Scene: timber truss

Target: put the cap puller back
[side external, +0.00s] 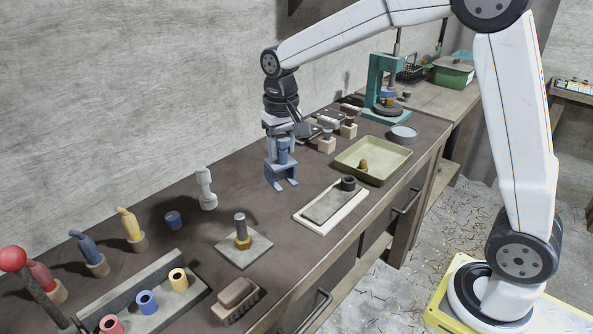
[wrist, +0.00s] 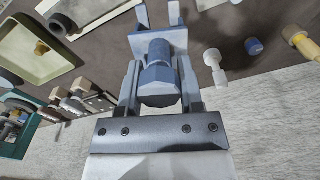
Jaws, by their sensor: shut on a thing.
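The cap puller (side external: 281,173) is a blue-grey tool with a round knob on top and a two-pronged bracket below. My gripper (side external: 282,143) points down over the bench and is shut on its knob. In the wrist view, the puller (wrist: 159,48) sits between my fingers (wrist: 158,85), with its prongs pointing away from the palm. It looks upright. I cannot tell whether the prongs touch the bench top or hang just above it.
A grey board with a dark ring (side external: 331,203) and a green tray (side external: 372,160) lie to the right. A white peg (side external: 206,190), a blue cap (side external: 173,220) and a bolt on a plate (side external: 243,243) stand left. Wooden blocks (side external: 327,142) stand behind. Bare bench surrounds the puller.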

